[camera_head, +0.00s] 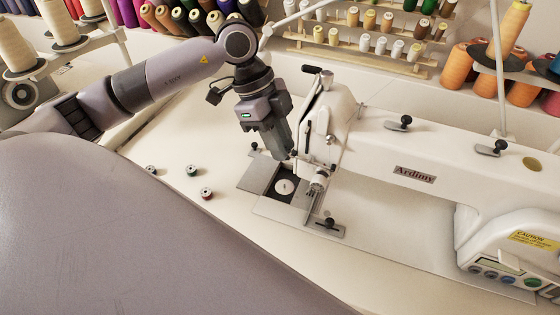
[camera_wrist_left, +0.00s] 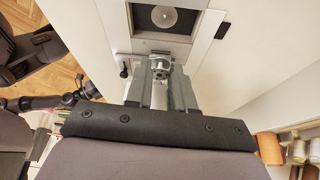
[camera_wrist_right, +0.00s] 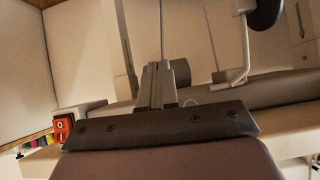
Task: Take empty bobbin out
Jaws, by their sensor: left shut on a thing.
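My left gripper (camera_head: 284,152) points down just above the opened bobbin compartment (camera_head: 262,178) of the sewing machine, left of the needle area. In the left wrist view, its fingers (camera_wrist_left: 160,68) are shut on a small metallic bobbin (camera_wrist_left: 159,62), which looks empty of thread. The compartment lies beyond the fingertips there, with a pale round disc (camera_wrist_left: 164,16) inside. The disc also shows in the head view (camera_head: 285,187). The held bobbin is hidden in the head view. My right gripper (camera_wrist_right: 157,68) shows only in its wrist view, its fingers together with nothing seen between them.
Threaded bobbins stand on the table left of the compartment: a dark one (camera_head: 151,169), a green one (camera_head: 192,170) and a red one (camera_head: 207,193). The sewing machine (camera_head: 400,150) fills the right side. Thread racks (camera_head: 365,50) line the back. Bare table surrounds the bobbins.

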